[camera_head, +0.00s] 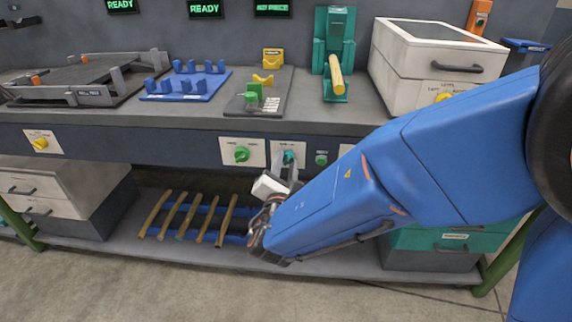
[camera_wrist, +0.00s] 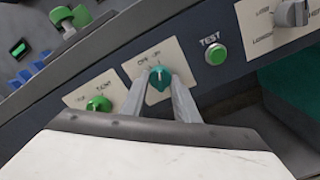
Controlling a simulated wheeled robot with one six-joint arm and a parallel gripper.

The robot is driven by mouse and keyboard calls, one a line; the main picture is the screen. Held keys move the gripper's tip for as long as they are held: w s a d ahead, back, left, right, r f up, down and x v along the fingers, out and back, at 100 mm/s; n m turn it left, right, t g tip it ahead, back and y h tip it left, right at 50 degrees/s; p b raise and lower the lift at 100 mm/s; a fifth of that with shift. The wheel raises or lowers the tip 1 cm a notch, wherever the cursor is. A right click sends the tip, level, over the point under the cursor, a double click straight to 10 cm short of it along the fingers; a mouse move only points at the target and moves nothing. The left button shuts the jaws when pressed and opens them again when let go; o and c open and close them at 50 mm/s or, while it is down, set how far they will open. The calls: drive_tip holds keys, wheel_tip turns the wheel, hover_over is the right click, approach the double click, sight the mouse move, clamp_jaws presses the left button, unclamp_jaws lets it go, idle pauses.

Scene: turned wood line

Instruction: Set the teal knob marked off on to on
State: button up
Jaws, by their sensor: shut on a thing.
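The teal knob (camera_head: 289,157) sits on a pale label plate on the front panel of the bench. In the wrist view the teal knob (camera_wrist: 159,77) shows between the fingertips of my gripper (camera_wrist: 160,82), one grey finger on each side. The gripper is shut on the knob. In the head view my gripper (camera_head: 288,165) reaches up to the panel from below. A white mark on the knob points about upward in the wrist view, between the two small words on the plate. The lettering is too small to read surely.
A green knob (camera_wrist: 98,104) is left of the teal knob, and a green TEST button (camera_wrist: 215,54) is right of it. A grey knob (camera_wrist: 291,13) is farther right. Above is the bench top (camera_head: 205,117) with fixtures. Wooden spindles (camera_head: 190,215) lie on the lower shelf.

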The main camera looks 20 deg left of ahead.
drive_tip(key=o, duration=1.1)
drive_tip(key=shift+c, duration=0.2)
drive_tip(key=shift+s, duration=0.1)
drive_tip(key=v, duration=1.7)
drive_tip(key=shift+s, duration=0.15)
